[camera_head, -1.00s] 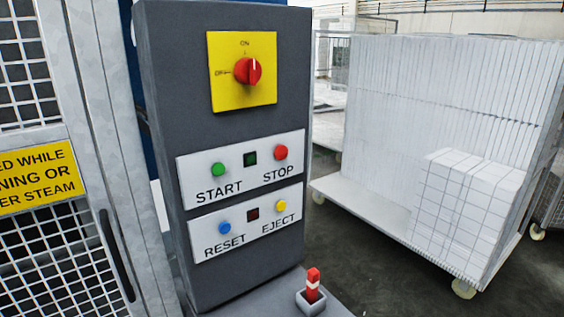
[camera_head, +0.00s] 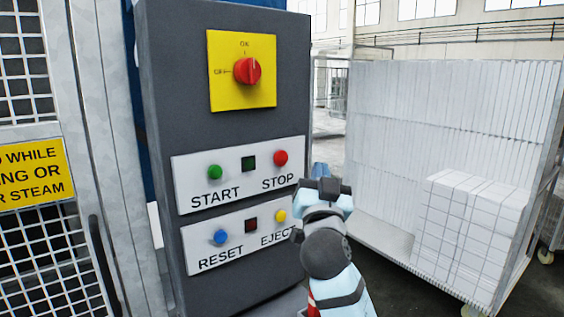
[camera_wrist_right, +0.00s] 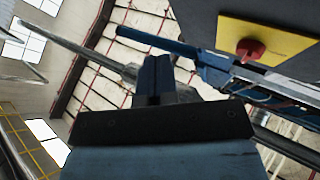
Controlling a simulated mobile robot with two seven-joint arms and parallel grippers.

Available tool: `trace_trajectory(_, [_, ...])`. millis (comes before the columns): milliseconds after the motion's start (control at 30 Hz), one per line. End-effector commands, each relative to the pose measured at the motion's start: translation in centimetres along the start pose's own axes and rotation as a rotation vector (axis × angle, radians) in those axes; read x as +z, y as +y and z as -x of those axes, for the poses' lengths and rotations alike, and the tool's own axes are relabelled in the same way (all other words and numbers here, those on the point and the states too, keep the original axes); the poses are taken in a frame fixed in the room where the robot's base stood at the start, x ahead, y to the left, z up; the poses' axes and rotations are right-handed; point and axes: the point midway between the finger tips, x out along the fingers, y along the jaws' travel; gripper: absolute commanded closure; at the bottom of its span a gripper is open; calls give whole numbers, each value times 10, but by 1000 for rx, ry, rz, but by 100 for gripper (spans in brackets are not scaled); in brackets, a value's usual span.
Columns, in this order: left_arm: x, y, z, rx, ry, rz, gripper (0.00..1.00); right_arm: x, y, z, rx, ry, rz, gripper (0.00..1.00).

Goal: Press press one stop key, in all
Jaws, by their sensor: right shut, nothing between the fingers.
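The dark grey control box (camera_head: 225,130) stands upright in the head view. Its upper white plate carries a green START button (camera_head: 215,172) and a red STOP button (camera_head: 281,158), with a dark lamp (camera_head: 249,164) between them. My right gripper (camera_head: 321,172) is shut and empty, just right of and a little below the STOP button, apart from it in the picture. In the right wrist view the closed fingers (camera_wrist_right: 155,75) point up the picture, with the yellow switch plate at upper right. My left gripper is not in view.
A yellow plate with a red rotary switch (camera_head: 247,71) is above. The lower plate has a blue RESET button (camera_head: 220,237) and a yellow EJECT button (camera_head: 281,216). A mesh guard door (camera_head: 40,245) is at left; a trolley of white foam panels (camera_head: 445,130) is at right.

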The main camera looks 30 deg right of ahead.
Motion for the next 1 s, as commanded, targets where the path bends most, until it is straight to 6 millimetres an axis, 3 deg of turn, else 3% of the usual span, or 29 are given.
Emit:
trace_trajectory(267, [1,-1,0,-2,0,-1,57,4,-4,-4,-2,0,1,100])
trace_trajectory(733, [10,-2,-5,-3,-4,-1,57,38,-34,-46,-2,-2,0,100])
trace_trajectory(1000, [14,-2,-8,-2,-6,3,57,45,-44,-60,-2,-1,1,100])
